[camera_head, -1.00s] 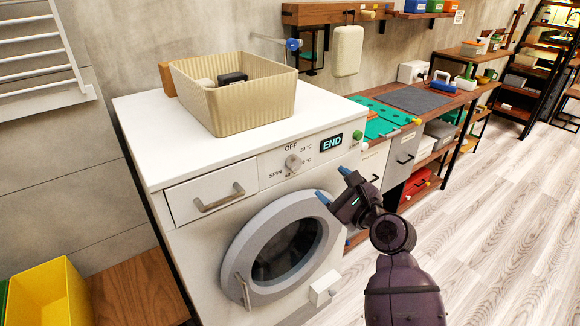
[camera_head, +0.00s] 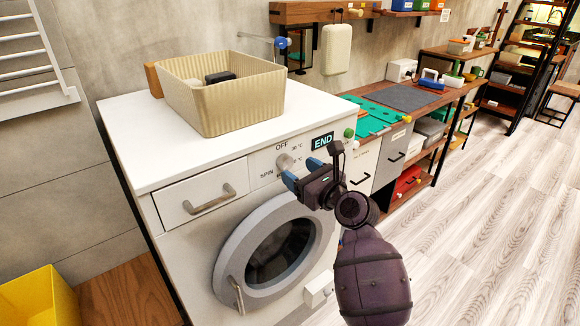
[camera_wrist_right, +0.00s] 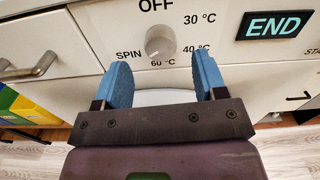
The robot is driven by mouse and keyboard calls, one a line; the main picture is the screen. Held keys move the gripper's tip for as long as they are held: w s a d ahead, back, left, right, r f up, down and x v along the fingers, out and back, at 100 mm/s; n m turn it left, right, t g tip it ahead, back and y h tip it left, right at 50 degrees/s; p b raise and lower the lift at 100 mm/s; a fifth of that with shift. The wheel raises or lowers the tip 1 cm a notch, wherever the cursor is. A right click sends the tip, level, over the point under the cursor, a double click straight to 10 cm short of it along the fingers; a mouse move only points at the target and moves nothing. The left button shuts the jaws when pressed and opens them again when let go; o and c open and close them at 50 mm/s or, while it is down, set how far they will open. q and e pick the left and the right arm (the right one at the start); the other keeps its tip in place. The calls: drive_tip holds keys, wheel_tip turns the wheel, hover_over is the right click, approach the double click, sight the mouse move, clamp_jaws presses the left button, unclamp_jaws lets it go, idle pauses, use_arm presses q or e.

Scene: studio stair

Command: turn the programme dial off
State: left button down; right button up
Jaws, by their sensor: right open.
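The programme dial (camera_head: 284,162) is a small light-grey round knob on the washing machine's white front panel. It also shows in the right wrist view (camera_wrist_right: 160,42), with OFF printed above it, SPIN to its left and 30, 40 and 60 °C around its right and lower sides. My right gripper (camera_head: 301,172) is in front of the panel, just below and to the right of the dial. In the wrist view its blue fingers (camera_wrist_right: 162,72) are apart and empty, with the dial above and between their tips, not held. My left gripper is not in view.
The lit END display (camera_head: 322,141) and a green button (camera_head: 349,133) are right of the dial. A drawer handle (camera_head: 210,199) sticks out to the left. The round door (camera_head: 228,255) is below. A beige basket (camera_head: 210,110) stands on top of the machine.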

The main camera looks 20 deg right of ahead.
sight(288, 163)
drive_tip(key=shift+b+x, duration=0.3)
drive_tip(key=shift+x, duration=1.7)
drive_tip(key=shift+s, duration=0.1)
drive_tip(key=c, duration=0.9)
